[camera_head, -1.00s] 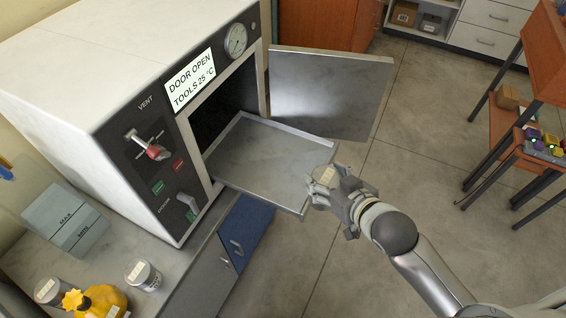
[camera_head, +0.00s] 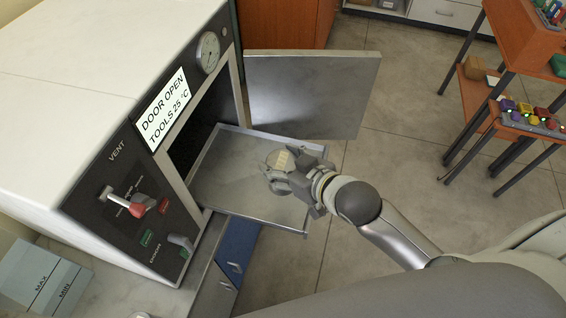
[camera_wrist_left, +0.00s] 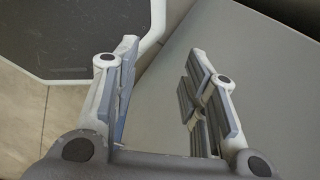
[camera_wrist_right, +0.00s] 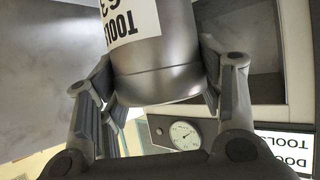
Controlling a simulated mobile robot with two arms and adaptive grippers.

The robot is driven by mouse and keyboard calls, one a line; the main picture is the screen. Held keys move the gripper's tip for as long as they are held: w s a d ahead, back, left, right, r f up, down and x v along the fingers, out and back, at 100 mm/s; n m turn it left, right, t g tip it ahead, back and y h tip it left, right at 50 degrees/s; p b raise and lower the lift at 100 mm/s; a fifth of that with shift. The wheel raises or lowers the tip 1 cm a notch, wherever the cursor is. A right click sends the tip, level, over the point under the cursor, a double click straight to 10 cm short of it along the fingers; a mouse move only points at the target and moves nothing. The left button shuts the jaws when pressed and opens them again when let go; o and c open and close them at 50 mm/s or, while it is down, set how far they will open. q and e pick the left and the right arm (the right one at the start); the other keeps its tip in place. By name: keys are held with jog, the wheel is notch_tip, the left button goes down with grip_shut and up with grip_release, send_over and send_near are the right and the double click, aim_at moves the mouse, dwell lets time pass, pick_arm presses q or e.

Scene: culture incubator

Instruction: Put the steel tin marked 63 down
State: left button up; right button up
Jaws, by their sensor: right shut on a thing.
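The steel tin marked 63 (camera_wrist_right: 158,68) is between the fingers of my right gripper (camera_head: 277,173), which is shut on it. Its label, with "TOOLS" and part of 63, shows upside down in the right wrist view. In the head view the tin's pale-labelled top (camera_head: 281,158) shows over the pulled-out metal shelf (camera_head: 222,165), towards its right side. I cannot tell whether its base touches the shelf. My left gripper (camera_wrist_left: 164,58) is open and empty in the left wrist view.
The incubator door (camera_head: 315,95) stands open behind the shelf. The incubator front with its red-handled vent lever (camera_head: 140,206) is to the left. A grey box marked MAX and MIN (camera_head: 42,280) stands on the counter. An orange rack with coloured items (camera_head: 530,115) is far right.

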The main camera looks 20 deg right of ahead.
jog(key=w+f, duration=0.1)
jog(key=w+d+f, duration=0.1)
jog(key=w, duration=0.1)
jog(key=shift+w+d+f, duration=0.1)
jog(key=shift+f, duration=0.05)
pick_arm(q)
jog(key=shift+w+a+r+p, duration=0.15)
jog(key=shift+w+r+p, duration=0.6)
jog(key=shift+w+r, duration=0.2)
pick_arm(e)
jog(key=shift+w+d+f, duration=0.2)
jog(key=shift+w+f, duration=0.35)
jog(key=shift+f, duration=0.7)
jog(key=shift+w+d+f, duration=0.25)
jog(key=shift+w+f, duration=0.3)
jog(key=shift+f, duration=0.7)
jog(key=shift+w+d+f, duration=0.2)
jog(key=shift+w+f, duration=0.35)
jog(key=shift+f, duration=0.7)
pick_arm(q)
jog(key=shift+w, duration=0.1)
pick_arm(e)
jog(key=o, duration=1.2)
jog(key=shift+f, duration=0.1)
pick_arm(q)
jog(key=shift+f+b, duration=0.55)
jog(key=shift+b, duration=0.05)
pick_arm(e)
jog(key=v, duration=1.2)
